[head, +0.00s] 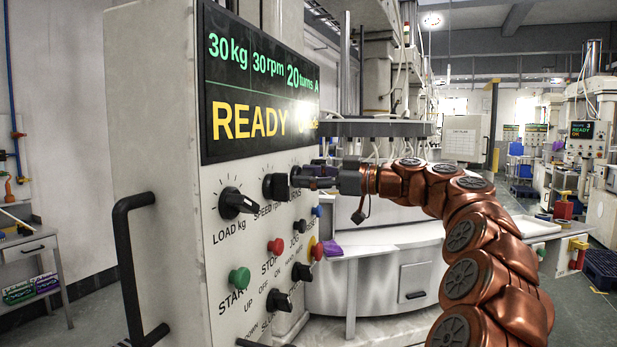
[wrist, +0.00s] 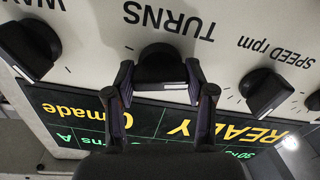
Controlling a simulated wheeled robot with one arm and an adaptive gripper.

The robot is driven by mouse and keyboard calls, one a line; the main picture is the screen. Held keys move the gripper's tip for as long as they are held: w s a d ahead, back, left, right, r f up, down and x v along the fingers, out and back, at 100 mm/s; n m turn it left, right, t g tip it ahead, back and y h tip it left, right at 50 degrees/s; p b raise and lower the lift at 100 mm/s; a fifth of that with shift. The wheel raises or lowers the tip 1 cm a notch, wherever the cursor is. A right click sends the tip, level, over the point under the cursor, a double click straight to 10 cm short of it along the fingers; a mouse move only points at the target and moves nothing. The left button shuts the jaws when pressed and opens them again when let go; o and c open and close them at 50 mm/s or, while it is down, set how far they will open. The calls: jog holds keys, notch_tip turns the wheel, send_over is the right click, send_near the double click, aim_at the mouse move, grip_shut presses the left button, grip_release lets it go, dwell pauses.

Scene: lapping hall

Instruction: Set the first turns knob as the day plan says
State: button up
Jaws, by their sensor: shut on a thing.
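The turns knob (wrist: 165,63), black with a pale edge on one side, sits under the word TURNS in the wrist view, where the panel appears upside down. My gripper (wrist: 160,82) is shut on it, one finger on each side. In the head view my gripper (head: 300,178) reaches the panel from the right, and the turns knob is mostly hidden there. The display (head: 258,85) reads 30 kg, 30 rpm, 20 turns A, with READY below in yellow. A white board (head: 463,138) hangs far back; its text is too small to read.
The load knob (head: 236,203) is left of the speed knob (head: 275,186). Green start (head: 239,278) and red stop (head: 276,246) buttons sit below. A black handle (head: 128,260) sticks out at the left. In the wrist view the speed knob (wrist: 267,92) is close beside my gripper.

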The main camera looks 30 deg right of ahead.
jog(key=shift+m, duration=0.4)
jog(key=shift+c, duration=0.4)
jog(key=shift+m, duration=1)
jog(key=m, duration=0.2)
jog(key=shift+r+m, duration=0.1)
jog(key=shift+m, duration=0.2)
jog(key=m+p, duration=0.1)
jog(key=m, duration=0.3)
jog(key=shift+p, duration=0.35)
jog(key=shift+m+p, duration=0.4)
jog(key=shift+m, duration=0.7)
jog(key=o, duration=1.2)
jog(key=shift+c, duration=0.2)
jog(key=shift+d, duration=0.1)
